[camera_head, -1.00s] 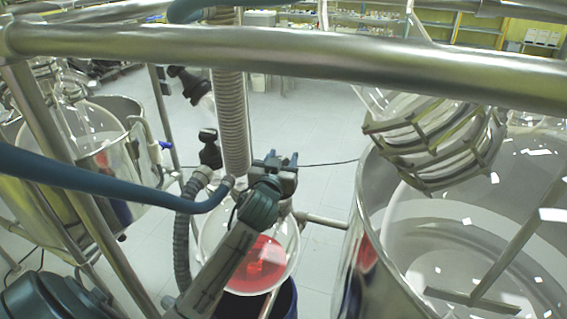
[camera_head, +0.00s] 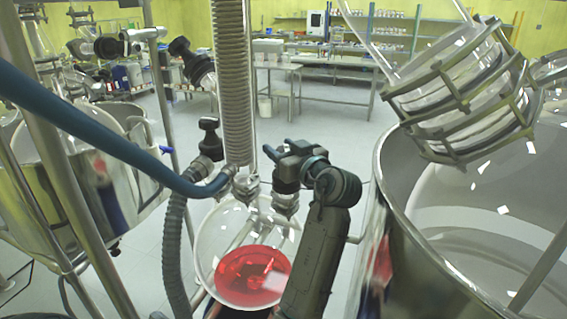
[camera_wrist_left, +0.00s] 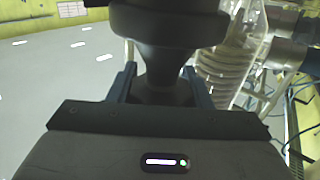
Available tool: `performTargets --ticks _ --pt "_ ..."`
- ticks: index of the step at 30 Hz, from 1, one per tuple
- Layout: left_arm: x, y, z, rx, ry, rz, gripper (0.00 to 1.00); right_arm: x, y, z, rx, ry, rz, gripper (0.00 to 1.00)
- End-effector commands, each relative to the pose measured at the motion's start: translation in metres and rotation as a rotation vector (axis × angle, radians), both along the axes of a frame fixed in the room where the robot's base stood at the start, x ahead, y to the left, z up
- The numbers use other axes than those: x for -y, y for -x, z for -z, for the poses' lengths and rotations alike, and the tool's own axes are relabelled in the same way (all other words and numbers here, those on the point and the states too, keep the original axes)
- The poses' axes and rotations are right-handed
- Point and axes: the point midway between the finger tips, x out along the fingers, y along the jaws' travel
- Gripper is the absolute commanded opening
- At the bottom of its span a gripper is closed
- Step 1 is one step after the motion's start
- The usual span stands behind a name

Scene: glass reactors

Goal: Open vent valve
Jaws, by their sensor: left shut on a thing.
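My left gripper (camera_head: 280,153) is above the glass flask's neck fittings in the head view. In the left wrist view, its blue-grey fingers (camera_wrist_left: 163,92) are shut on a dark knob (camera_wrist_left: 168,50), with a wide upper part and narrower stem between them. The held knob cannot be made out clearly in the head view. Another black knob (camera_head: 209,125) stands to the gripper's left, beside the corrugated hose, and a black-ended fitting (camera_head: 180,47) is higher up. Which one is the vent valve is not marked. My right gripper is not in view.
A round flask (camera_head: 215,235) holds red liquid below the gripper. A corrugated hose (camera_head: 232,90) rises just left of it. A blue hose (camera_head: 110,135) crosses from the left. A large steel vessel (camera_head: 395,240) stands at right. Open floor (camera_head: 320,115) lies behind.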

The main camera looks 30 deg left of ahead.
Motion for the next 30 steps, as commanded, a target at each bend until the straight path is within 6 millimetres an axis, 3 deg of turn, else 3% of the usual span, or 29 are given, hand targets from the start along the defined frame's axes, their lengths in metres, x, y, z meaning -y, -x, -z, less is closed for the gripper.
performTargets --ticks 1,7,24,25,27,30 --pt "0.000 0.000 0.003 0.002 0.000 -0.022 0.22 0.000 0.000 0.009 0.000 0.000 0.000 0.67" --pt "-0.001 0.001 0.002 0.000 0.000 -0.087 0.22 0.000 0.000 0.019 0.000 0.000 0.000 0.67" --pt "-0.001 0.002 -0.001 -0.001 -0.001 -0.114 0.22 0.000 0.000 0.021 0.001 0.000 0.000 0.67" --pt "-0.001 0.002 -0.001 -0.001 -0.001 -0.114 0.51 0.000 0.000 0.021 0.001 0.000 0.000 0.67" --pt "-0.001 0.002 -0.001 -0.001 -0.001 -0.114 0.65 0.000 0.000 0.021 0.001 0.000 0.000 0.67" --pt "-0.001 0.002 0.000 -0.001 -0.001 -0.114 0.67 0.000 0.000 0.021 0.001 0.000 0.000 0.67"
